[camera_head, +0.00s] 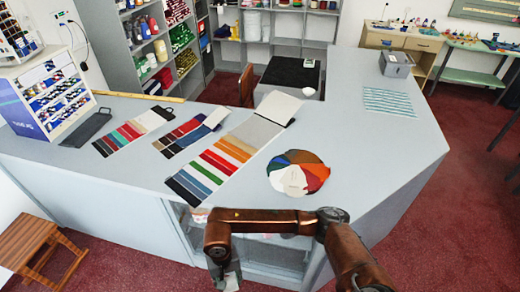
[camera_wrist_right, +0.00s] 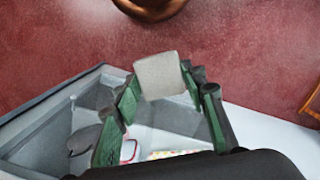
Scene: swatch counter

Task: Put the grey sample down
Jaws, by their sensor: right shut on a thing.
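The grey sample (camera_wrist_right: 160,76) is a small, pale, square-looking piece in the right wrist view. My right gripper (camera_wrist_right: 162,92) is shut on it, with green-padded fingers on either side. In the head view my right gripper (camera_head: 224,272) hangs at the bottom, in front of the counter's near edge and not over its top. The sample shows there only as a small pale patch by the fingers. My left gripper is not in view.
The grey counter (camera_head: 225,210) holds a round colour fan (camera_head: 298,173), several striped swatch cards (camera_head: 225,160), a dark tray (camera_head: 86,128) and a grey box (camera_head: 396,64). Its right part is mostly clear. A wooden stool (camera_head: 30,243) stands at lower left.

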